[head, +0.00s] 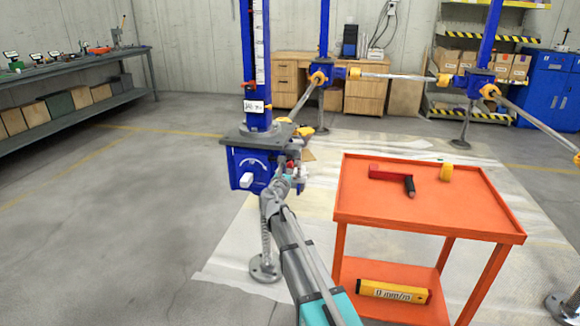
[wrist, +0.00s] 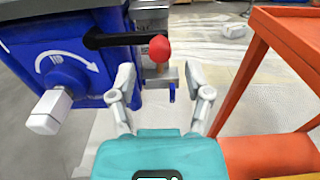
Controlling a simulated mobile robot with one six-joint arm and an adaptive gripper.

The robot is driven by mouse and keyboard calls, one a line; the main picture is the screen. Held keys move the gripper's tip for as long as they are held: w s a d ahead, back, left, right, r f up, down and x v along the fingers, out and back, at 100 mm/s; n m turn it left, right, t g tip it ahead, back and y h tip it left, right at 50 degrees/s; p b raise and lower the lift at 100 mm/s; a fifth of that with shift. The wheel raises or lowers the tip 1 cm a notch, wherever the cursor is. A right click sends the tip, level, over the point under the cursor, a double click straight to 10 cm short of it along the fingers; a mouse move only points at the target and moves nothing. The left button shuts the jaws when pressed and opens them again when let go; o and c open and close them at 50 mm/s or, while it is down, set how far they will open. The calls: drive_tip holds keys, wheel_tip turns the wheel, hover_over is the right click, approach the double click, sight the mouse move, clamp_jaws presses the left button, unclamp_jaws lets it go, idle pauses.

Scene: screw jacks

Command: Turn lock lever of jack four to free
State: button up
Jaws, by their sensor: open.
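The nearest jack has a blue gearbox (head: 245,168) below a tall blue column. A small white label (head: 253,106) on it is too small to read surely. In the wrist view the gearbox (wrist: 85,50) carries a black lever (wrist: 112,40) with a red ball knob (wrist: 159,49), pointing right and roughly level. A white square shaft end (wrist: 50,112) sticks out below a curved white arrow. My gripper (wrist: 163,92) is open and empty, with the knob ahead, just beyond and above its fingertips. In the head view my gripper (head: 293,176) is at the gearbox's right side, partly hiding the lever.
An orange cart (head: 350,205) stands close to the right of my arm, with a red-and-black crank tool (head: 390,176) and a yellow roll (head: 446,172) on top. A yellow level (head: 393,291) lies on its lower shelf. The floor at left is clear.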

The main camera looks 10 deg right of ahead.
sight(289, 167)
drive_tip(key=shift+x, duration=2.3)
clamp_jaws()
